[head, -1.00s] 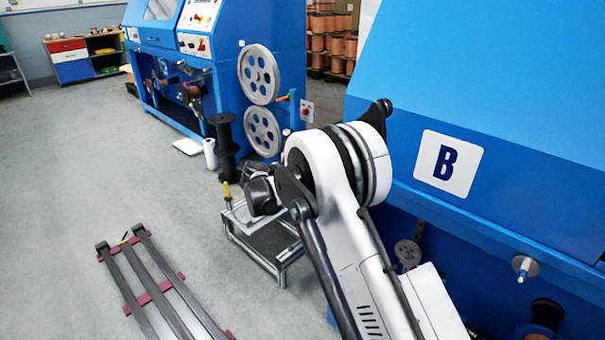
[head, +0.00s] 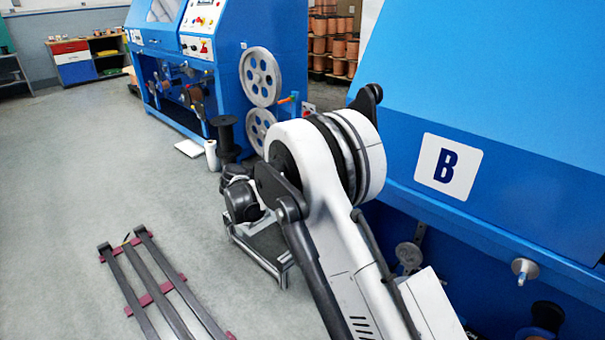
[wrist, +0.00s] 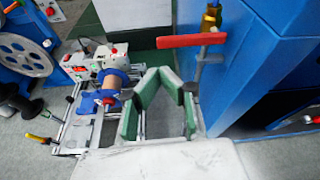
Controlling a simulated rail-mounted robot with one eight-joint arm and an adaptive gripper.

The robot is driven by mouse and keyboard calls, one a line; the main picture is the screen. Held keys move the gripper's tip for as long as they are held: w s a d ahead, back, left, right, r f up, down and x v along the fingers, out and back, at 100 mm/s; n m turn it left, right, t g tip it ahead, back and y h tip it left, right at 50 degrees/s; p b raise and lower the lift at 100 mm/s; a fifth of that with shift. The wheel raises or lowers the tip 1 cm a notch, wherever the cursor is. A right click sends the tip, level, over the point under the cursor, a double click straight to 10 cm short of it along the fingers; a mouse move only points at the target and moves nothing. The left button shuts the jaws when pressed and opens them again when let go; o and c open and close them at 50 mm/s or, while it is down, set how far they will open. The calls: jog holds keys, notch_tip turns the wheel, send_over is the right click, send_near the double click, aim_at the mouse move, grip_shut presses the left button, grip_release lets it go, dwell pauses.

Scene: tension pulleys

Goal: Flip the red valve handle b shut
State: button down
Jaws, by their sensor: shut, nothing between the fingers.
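The red valve handle (wrist: 192,40) shows in the wrist view at the upper right, lying nearly level across the picture. It joins a brass-coloured valve body (wrist: 210,17) at its right end, close beside a blue cabinet. I cannot read a letter on the handle. My gripper (wrist: 164,74), with green finger pads, is shut and empty. In the picture its tips lie below and left of the handle, apparently apart from it. In the head view my arm hides the handle and my gripper.
A metal frame (wrist: 67,122) with a blue-clad device (wrist: 108,92) stands left of my gripper in the wrist view. A blue machine marked B (head: 448,170) fills the right of the head view. Dark rails (head: 150,285) lie on the floor; open floor surrounds them.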

jog(key=shift+v, duration=1.25)
